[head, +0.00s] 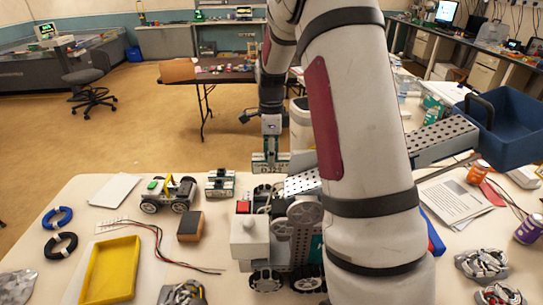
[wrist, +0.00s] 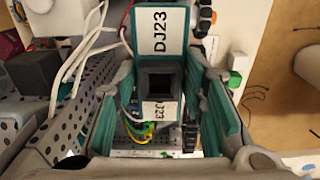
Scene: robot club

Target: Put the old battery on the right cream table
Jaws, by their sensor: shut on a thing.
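My gripper (wrist: 162,120) is shut on a teal block with white labels reading DJ23 (wrist: 160,35), which I take as the old battery. The battery's dark square socket (wrist: 160,83) faces the wrist camera. In the head view, a labelled teal block (head: 270,166) shows at the end of my arm, just above the competition robot (head: 250,235). I cannot tell whether it touches the robot. The cream table top (head: 72,200) shows on the left and continues to the right of my arm (head: 455,262); my arm hides the middle.
A yellow tray (head: 110,270), blue ring (head: 57,218) and small wheeled car (head: 168,194) lie on the left.

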